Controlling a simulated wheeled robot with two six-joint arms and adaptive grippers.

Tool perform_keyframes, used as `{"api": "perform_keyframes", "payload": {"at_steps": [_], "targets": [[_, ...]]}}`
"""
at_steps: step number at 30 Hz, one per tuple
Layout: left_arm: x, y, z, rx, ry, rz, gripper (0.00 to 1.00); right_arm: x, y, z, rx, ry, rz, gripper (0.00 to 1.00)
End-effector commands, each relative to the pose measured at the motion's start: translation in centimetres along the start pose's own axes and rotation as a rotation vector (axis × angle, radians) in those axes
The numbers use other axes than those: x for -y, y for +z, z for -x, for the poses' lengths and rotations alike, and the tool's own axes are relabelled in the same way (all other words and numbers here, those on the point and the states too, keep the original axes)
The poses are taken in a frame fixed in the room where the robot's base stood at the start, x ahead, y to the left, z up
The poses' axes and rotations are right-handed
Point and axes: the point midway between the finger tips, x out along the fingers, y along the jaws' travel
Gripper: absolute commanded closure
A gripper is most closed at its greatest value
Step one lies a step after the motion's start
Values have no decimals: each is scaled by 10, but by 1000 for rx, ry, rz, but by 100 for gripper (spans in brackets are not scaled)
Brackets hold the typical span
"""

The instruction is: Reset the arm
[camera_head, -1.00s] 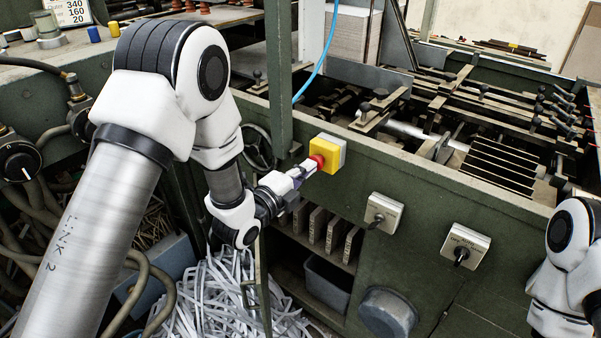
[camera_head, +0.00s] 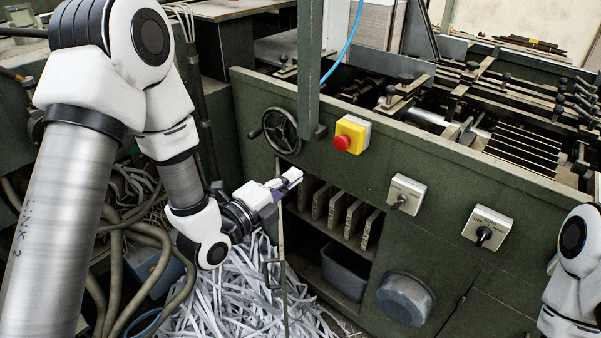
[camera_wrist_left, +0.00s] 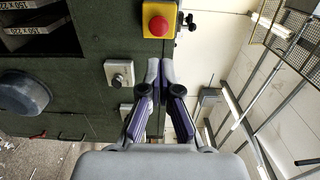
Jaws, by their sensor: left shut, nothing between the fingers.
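My left gripper (camera_head: 291,180) is shut and empty, in front of the green machine panel, below and left of the red button. In the left wrist view its closed fingers (camera_wrist_left: 160,68) point toward the panel. The red emergency button (camera_head: 342,142) on its yellow box (camera_head: 356,128) stands clear of the fingers; the red button (camera_wrist_left: 158,26) also shows in the left wrist view, beyond the fingertips. My right arm shows only partly at the right edge of the head view, and its gripper is out of sight.
Two rotary switches, a left one (camera_head: 406,194) and a right one (camera_head: 487,230), sit on the green panel (camera_head: 400,155). A handwheel (camera_head: 282,131) is at the panel's left. An open shelf with grey bin (camera_head: 345,272) lies below. Paper strips (camera_head: 235,295) pile on the floor.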

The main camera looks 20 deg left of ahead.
Motion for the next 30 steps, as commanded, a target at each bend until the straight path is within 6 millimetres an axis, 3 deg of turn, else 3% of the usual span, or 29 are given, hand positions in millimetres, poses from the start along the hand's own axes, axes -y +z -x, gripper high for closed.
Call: {"api": "perform_keyframes", "payload": {"at_steps": [13, 17, 20, 23, 24, 27, 30], "targets": [[-4, 0, 1, 0, 12, 4, 100, 0, 0, 2, 0, 0, 0, 60], [-46, -10, 13, -13, 132, 36, 100, 0, 0, 20, 0, 0, 0, 60], [-114, -21, 42, 8, 347, 93, 100, 0, 0, 38, -1, 0, 0, 60], [-189, -31, 94, 116, 643, 321, 100, 0, 0, 50, -1, 0, 0, 60], [-215, -35, 120, 196, 762, 443, 100, 0, 0, 54, -1, 0, 0, 60], [-267, -45, 194, 513, 1024, 790, 100, 0, 0, 62, -1, 0, 0, 60], [-289, -48, 247, 918, 1118, 1104, 100, 0, 0, 60, -1, 0, 0, 60]]}}
